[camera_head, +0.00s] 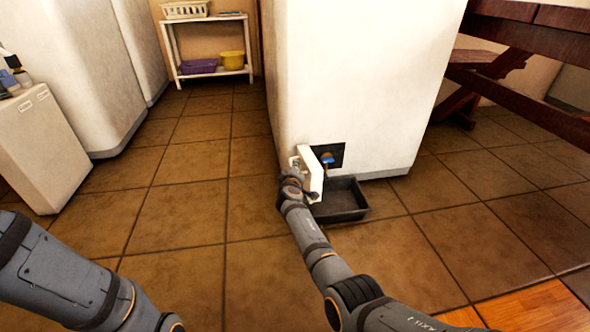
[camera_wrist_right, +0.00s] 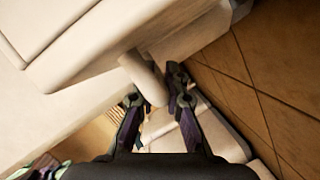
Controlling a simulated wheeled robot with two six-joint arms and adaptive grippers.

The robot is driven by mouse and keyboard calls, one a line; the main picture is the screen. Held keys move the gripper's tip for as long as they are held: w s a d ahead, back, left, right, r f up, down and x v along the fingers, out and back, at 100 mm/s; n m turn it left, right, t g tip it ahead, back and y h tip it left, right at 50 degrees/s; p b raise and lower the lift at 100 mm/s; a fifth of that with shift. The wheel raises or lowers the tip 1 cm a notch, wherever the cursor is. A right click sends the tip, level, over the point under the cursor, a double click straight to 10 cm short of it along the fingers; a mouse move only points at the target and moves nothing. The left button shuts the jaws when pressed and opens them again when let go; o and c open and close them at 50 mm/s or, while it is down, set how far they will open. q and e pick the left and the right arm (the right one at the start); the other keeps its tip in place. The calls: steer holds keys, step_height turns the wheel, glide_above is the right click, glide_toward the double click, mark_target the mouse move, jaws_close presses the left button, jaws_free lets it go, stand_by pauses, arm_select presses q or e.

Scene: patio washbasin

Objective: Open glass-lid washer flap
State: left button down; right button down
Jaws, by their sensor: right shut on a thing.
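The white washer (camera_head: 350,80) stands in the middle of the head view. Its small white flap (camera_head: 312,178) low on the front is swung outward, showing a dark square recess (camera_head: 338,150) with a blue part (camera_head: 327,157) inside. My right gripper (camera_head: 294,164) is at the flap's outer left side. In the wrist view, the fingers of my right gripper (camera_wrist_right: 157,94) are shut on a rounded white piece (camera_wrist_right: 147,77), which seems to be part of the flap. My left arm shows at the lower left; its gripper is outside the view.
A black shallow tray (camera_head: 343,200) lies on the tiled floor below the flap. A white shelf (camera_head: 208,47) with baskets stands at the back. A white cabinet (camera_head: 45,150) is at the left, a dark red wooden table (camera_head: 520,45) at the right. Floor left of the washer is clear.

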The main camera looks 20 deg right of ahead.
steer(key=shift+a+f, duration=0.1)
steer(key=shift+f, duration=0.05)
steer(key=c, duration=1.4)
jaws_free()
steer(key=shift+o, duration=0.2)
steer(key=shift+r, duration=0.35)
step_height(320, 180, up, 9)
steer(key=shift+r, duration=0.35)
steer(key=shift+f, duration=0.1)
